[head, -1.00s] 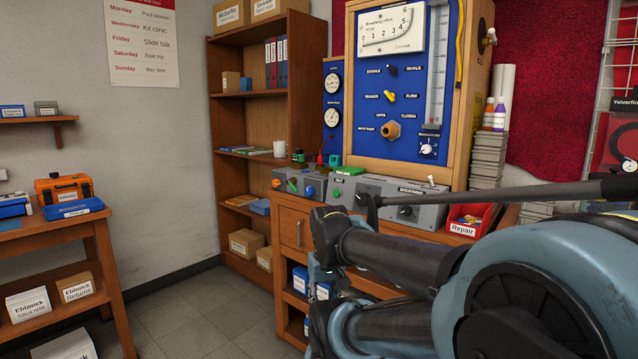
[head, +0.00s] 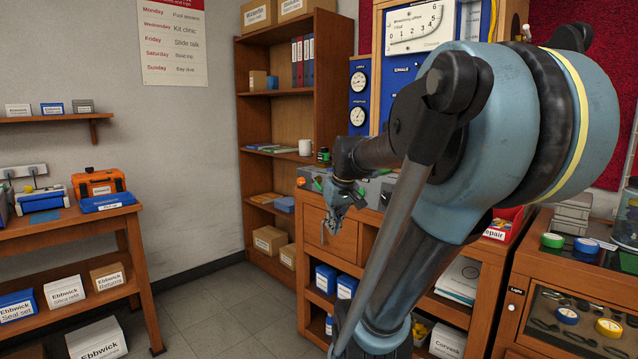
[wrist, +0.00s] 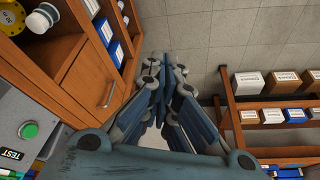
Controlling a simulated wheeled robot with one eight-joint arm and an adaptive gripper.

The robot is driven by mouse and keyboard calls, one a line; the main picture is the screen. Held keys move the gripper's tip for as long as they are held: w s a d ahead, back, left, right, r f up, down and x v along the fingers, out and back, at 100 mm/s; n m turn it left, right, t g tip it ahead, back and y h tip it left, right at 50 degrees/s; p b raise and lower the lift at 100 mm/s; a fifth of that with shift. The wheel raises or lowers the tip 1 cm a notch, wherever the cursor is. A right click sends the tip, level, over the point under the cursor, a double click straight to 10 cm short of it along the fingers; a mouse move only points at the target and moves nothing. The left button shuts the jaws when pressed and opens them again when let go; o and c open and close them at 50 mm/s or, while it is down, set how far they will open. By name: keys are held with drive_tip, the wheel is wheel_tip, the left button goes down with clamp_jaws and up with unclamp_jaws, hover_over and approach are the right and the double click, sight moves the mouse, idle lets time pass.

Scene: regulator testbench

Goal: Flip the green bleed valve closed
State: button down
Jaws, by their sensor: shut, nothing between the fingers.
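My gripper (head: 338,212) hangs in front of the bench, near its upper left edge in the head view. In the wrist view my gripper (wrist: 160,88) is shut and empty, its fingers together over the floor. A small green part (head: 317,184) shows beside an orange knob (head: 301,182) on the grey bench box, just left of my gripper. My arm hides much of the box.
The wooden bench has a drawer (head: 331,238) and shelves with boxes below my gripper. A bookcase (head: 290,115) stands behind. A blue gauge panel (head: 359,95) rises behind my arm. A side table (head: 70,238) is at left; the floor (head: 215,310) between is clear.

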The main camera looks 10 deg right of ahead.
sight(316, 183)
drive_tip(key=w+d+r+n+t, duration=0.1)
drive_tip(key=w+r, duration=0.4)
drive_tip(key=w, duration=0.5)
drive_tip(key=w+d+r+n+t, duration=0.1)
drive_tip(key=w+r, duration=0.4)
drive_tip(key=w, duration=0.6)
drive_tip(key=w+d+r+n+t+y, duration=0.1)
drive_tip(key=w+r, duration=0.4)
drive_tip(key=w, duration=0.5)
drive_tip(key=shift+w+d+r+n, duration=0.2)
drive_tip(key=shift+w+d+n, duration=0.1)
drive_tip(key=shift+d, duration=0.4)
drive_tip(key=x, duration=1.4)
drive_tip(key=shift+a, duration=0.1)
drive_tip(key=shift+s+a, duration=0.1)
drive_tip(key=shift+a, duration=0.15)
